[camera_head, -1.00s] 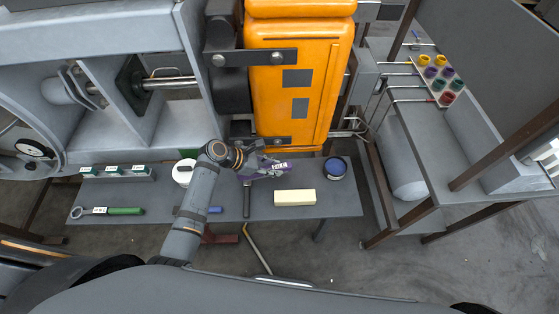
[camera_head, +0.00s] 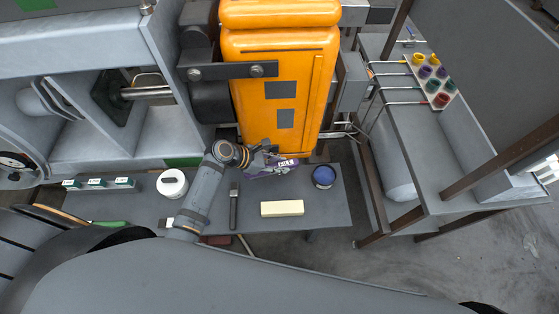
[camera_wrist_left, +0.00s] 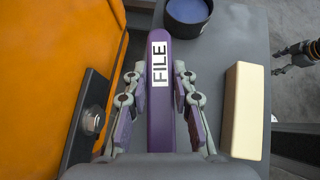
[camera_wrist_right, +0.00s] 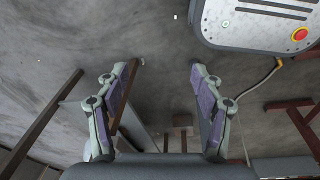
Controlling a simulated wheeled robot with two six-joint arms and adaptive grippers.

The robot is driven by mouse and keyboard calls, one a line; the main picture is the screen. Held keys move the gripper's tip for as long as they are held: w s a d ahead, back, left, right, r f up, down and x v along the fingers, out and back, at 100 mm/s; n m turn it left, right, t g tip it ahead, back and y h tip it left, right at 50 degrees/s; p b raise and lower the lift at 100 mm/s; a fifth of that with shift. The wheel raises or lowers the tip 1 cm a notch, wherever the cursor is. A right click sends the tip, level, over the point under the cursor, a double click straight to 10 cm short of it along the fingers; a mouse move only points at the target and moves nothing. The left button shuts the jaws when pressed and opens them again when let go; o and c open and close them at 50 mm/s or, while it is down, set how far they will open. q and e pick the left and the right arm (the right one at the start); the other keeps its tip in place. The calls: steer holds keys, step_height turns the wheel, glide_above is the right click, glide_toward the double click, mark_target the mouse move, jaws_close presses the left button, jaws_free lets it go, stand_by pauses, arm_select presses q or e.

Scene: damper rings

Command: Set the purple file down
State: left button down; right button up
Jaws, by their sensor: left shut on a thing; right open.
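The purple file (camera_wrist_left: 160,101), with a white label reading FILE, lies between the fingers of my left gripper (camera_wrist_left: 160,100) in the left wrist view. The left gripper is shut on it, and the file points away from the wrist. In the head view the file (camera_head: 285,163) shows just below the orange block, over the far part of the grey bench (camera_head: 335,213). I cannot tell whether it touches the bench. My right gripper (camera_wrist_right: 160,90) is open and empty above the floor; it is not clear in the head view.
A cream block (camera_head: 282,208) and a blue-topped round tin (camera_head: 324,176) lie on the bench near the file. A dark-handled tool (camera_head: 233,208) and a white tub (camera_head: 172,183) are to the left. The orange block (camera_head: 285,90) stands close behind the gripper. Bare bench lies around the cream block.

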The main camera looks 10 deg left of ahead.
arm_select(q)
step_height(320, 180, down, 4)
steer(key=shift+f+b, duration=0.1)
steer(key=shift+b, duration=0.6)
steer(key=shift+f, duration=0.45)
arm_select(e)
steer(key=shift+s+d+f, duration=0.1)
steer(key=shift+s+f, duration=0.8)
steer(key=shift+f, duration=0.25)
steer(key=shift+w, duration=0.1)
arm_select(q)
steer(key=c, duration=1.4)
jaws_free()
steer(key=shift+c, duration=0.2)
